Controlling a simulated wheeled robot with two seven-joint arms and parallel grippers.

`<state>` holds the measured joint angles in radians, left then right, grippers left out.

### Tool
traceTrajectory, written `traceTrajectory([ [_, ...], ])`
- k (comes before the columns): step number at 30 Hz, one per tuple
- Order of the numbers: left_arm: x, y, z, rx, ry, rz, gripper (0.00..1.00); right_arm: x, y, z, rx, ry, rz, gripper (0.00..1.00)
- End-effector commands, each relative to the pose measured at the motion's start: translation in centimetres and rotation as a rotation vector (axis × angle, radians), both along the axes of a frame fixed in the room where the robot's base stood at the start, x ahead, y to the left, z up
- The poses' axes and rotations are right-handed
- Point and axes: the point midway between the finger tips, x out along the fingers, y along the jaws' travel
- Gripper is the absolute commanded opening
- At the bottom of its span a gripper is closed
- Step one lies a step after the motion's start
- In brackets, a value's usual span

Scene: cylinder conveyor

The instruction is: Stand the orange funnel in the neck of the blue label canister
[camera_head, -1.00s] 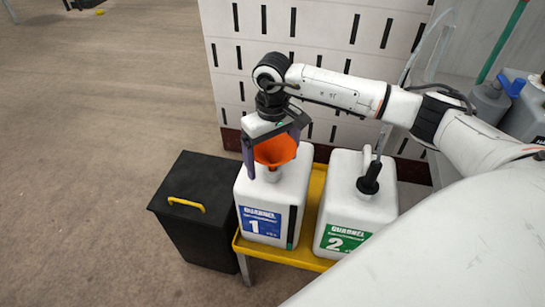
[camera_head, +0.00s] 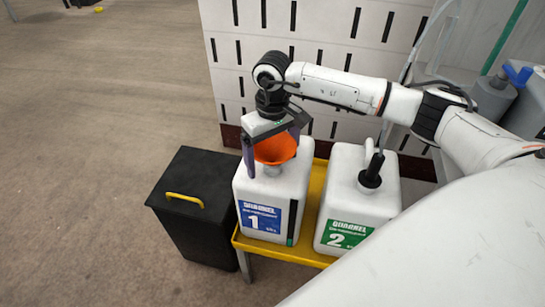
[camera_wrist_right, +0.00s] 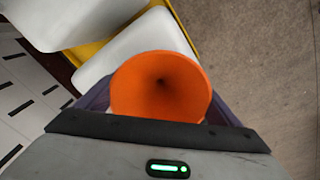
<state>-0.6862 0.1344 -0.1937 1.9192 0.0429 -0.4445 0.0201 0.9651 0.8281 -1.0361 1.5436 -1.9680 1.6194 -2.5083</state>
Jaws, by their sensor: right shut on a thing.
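The orange funnel (camera_head: 275,150) is held wide end up by my right gripper (camera_head: 271,146), which is shut on it with a purple finger on either side. It is over the top of the white blue label canister (camera_head: 271,197), marked 1. The canister's neck (camera_head: 272,170) shows just below the funnel; I cannot tell whether the spout is inside it. In the right wrist view the funnel (camera_wrist_right: 160,86) fills the middle between the fingers and hides the neck. My left gripper is not in view.
The canister stands on a yellow-topped stand (camera_head: 271,251) beside a green label canister (camera_head: 358,205) marked 2, with a black spout. A black bin (camera_head: 196,225) with a yellow handle stands at left. A slotted white wall (camera_head: 330,40) is behind.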

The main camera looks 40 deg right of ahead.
Motion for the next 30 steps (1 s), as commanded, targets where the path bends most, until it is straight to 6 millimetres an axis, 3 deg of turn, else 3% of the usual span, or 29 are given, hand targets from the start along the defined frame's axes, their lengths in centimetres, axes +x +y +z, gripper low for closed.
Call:
traceTrajectory([
  [27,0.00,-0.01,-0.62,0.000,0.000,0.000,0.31,0.01,-0.02,-0.26,-0.001,-0.001,0.000,0.62],
  [28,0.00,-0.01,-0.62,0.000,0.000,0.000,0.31,0.01,-0.02,-0.26,-0.001,-0.001,0.000,0.90],
  [30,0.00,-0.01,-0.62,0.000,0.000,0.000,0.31,0.01,-0.03,-0.27,-0.001,-0.001,0.000,1.00],
])
